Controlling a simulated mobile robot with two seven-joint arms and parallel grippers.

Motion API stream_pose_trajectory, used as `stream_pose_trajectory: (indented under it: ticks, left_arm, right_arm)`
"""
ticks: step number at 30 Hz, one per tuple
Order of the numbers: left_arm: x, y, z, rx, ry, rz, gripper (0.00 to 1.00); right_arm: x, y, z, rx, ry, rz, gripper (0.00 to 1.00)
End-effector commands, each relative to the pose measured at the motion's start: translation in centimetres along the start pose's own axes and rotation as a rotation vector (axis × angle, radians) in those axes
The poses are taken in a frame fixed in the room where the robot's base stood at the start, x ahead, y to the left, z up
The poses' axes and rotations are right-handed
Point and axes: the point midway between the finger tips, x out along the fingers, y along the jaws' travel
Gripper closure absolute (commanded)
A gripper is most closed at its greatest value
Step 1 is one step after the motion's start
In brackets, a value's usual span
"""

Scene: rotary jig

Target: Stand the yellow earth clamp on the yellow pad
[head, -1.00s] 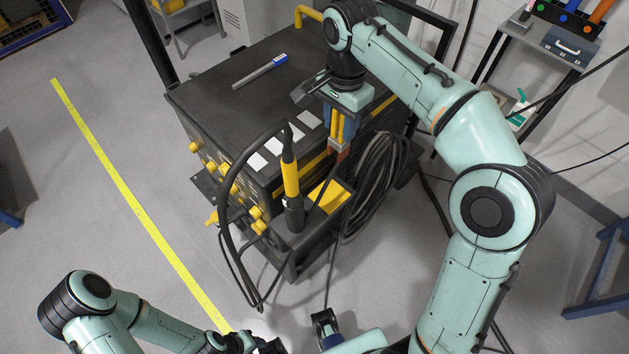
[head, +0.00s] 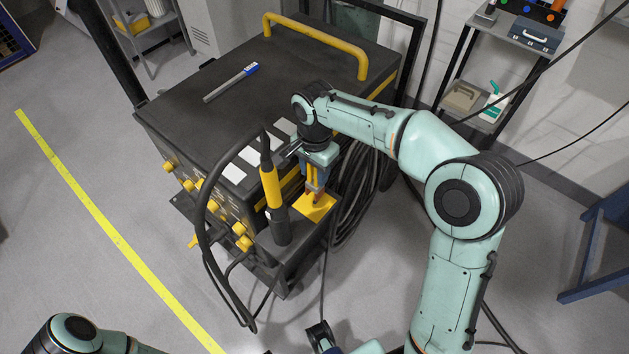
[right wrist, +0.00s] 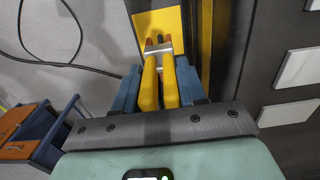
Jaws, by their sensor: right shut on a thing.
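The yellow earth clamp (head: 313,184) hangs upright, jaws down, in my right gripper (head: 316,170), which is shut on its handles. The right wrist view shows the two yellow handles (right wrist: 150,88) between the blue fingers (right wrist: 160,88), with the clamp's orange-tipped jaws beyond. The yellow pad (head: 320,210) lies on the shelf at the front of the black machine, directly below the clamp. It also shows in the right wrist view (right wrist: 174,19), behind the jaws. I cannot tell whether the jaws touch the pad.
A black and yellow torch (head: 272,190) stands left of the pad, its thick cable looping left. Coiled black cable (head: 358,190) hangs right of the pad.

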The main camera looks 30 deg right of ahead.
Motion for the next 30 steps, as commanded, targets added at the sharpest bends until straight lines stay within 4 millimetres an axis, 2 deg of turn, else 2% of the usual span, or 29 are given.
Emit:
stream_pose_trajectory:
  ticks: [9,22,23,24,25,30]
  left_arm:
    - [0.6,-0.2,0.0,-0.001,-0.001,-0.001,0.57]
    - [0.8,-0.3,0.0,-0.001,-0.002,-0.001,0.57]
    - [0.8,-0.3,0.0,-0.001,-0.002,-0.001,0.57]
    - [0.8,-0.3,0.0,-0.001,-0.002,-0.001,0.57]
    - [0.7,-0.3,0.0,-0.001,-0.002,-0.001,0.57]
    - [0.7,-0.3,0.0,-0.001,-0.002,-0.001,0.57]
  right_arm:
    - [4.0,0.0,0.0,0.000,-0.001,0.000,1.00]
    - [4.6,0.0,0.0,-0.001,0.000,-0.002,1.00]
    - [4.6,0.0,0.0,0.000,-0.001,0.000,0.53]
    - [4.6,0.0,0.0,0.000,-0.001,0.000,0.40]
    - [4.6,0.0,0.0,0.000,-0.001,0.000,0.34]
    - [4.5,0.0,0.0,0.000,-0.001,0.000,0.34]
